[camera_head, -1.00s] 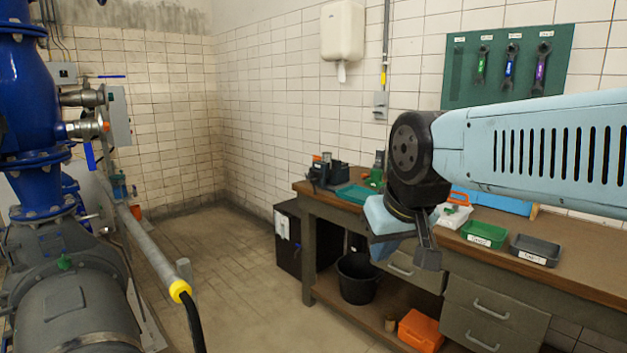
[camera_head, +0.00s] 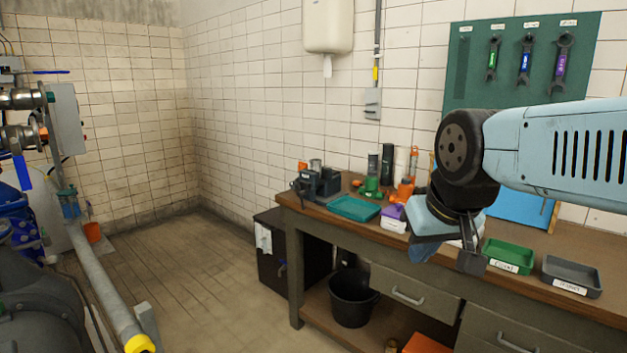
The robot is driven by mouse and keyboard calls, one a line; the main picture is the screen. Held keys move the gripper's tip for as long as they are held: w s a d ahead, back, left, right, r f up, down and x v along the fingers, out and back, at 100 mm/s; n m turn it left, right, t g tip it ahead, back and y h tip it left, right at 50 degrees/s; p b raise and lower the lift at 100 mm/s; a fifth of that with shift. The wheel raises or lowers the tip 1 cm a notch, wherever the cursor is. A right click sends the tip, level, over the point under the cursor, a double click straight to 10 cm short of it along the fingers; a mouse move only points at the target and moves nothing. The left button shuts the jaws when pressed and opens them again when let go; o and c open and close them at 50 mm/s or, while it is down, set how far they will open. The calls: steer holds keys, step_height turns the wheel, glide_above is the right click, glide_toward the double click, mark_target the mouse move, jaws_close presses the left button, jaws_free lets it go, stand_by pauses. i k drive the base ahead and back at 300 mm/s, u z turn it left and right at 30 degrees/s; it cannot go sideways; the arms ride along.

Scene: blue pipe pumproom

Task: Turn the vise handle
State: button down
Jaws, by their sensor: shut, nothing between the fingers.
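A dark grey vise (camera_head: 322,184) stands on the left end of the workbench (camera_head: 345,222). Its handle is too small to make out clearly; a thin dark part shows at its left side. My gripper (camera_head: 472,262) points down in front of the bench, well to the right of the vise and apart from it. Its fingers are shut with nothing between them. My arm hides part of the bench top and the wall behind.
A teal tray (camera_head: 355,208) lies right of the vise, then a purple box (camera_head: 394,218). Green (camera_head: 508,256) and grey (camera_head: 571,276) trays lie further right. A black bucket (camera_head: 352,298) stands below. Pipes (camera_head: 105,285) run at left; the floor (camera_head: 190,270) between is clear.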

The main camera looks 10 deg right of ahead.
mark_target(300, 193)
steer(key=u, duration=0.1)
steer(key=i, duration=1.1)
steer(key=u, duration=0.6)
